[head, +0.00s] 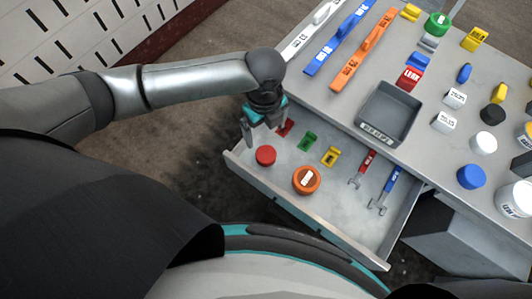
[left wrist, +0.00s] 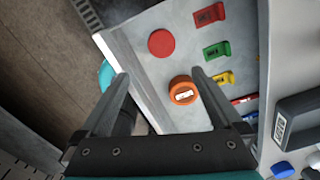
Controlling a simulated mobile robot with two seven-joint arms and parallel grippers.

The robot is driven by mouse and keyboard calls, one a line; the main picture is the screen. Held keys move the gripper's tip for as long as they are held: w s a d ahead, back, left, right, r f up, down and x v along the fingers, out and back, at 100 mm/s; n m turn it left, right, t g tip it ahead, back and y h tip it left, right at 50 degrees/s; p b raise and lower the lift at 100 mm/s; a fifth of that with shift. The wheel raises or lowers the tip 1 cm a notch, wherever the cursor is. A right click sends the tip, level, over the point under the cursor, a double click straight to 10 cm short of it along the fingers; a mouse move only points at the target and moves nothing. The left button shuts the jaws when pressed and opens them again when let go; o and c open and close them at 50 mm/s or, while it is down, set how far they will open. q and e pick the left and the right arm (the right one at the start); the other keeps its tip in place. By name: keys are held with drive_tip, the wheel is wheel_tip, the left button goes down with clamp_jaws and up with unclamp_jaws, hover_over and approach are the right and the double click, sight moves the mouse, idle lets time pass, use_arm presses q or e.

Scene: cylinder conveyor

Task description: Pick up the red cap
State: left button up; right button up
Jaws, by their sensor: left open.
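The red cap (head: 265,155) is a round red disc lying in the open drawer, near its left end. It also shows in the left wrist view (left wrist: 161,43), beyond the fingertips. My left gripper (head: 266,130) is open and empty above the drawer's left end, close to the red cap and apart from it. In the left wrist view its two fingers (left wrist: 160,74) stand wide apart, and the cap lies ahead of the gap between them. My right gripper is in neither view.
An orange round cap (head: 306,180) sits right of the red cap. Red, green (head: 308,140) and yellow (head: 330,156) clips and two wrenches (head: 385,190) lie in the drawer. The drawer's front wall (head: 310,222) is a raised edge. The tabletop above holds a grey bin (head: 415,114).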

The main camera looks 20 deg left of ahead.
use_arm(q)
drive_tip(key=b, duration=0.3)
hover_over(266, 154)
drive_tip(key=f, duration=0.9)
drive_tip(key=shift+s+a+f, duration=0.1)
drive_tip(key=shift+s+f, duration=0.2)
drive_tip(key=shift+f, duration=0.05)
drive_tip(key=shift+w+d+f+b, duration=0.1)
drive_tip(key=shift+f+b, duration=0.45)
drive_tip(key=shift+f, duration=0.85)
drive_tip(key=shift+w+d+f+b, duration=0.1)
drive_tip(key=shift+f+b, duration=0.4)
drive_tip(key=shift+f, duration=0.85)
drive_tip(key=shift+c, duration=0.2)
drive_tip(key=c, duration=1.2)
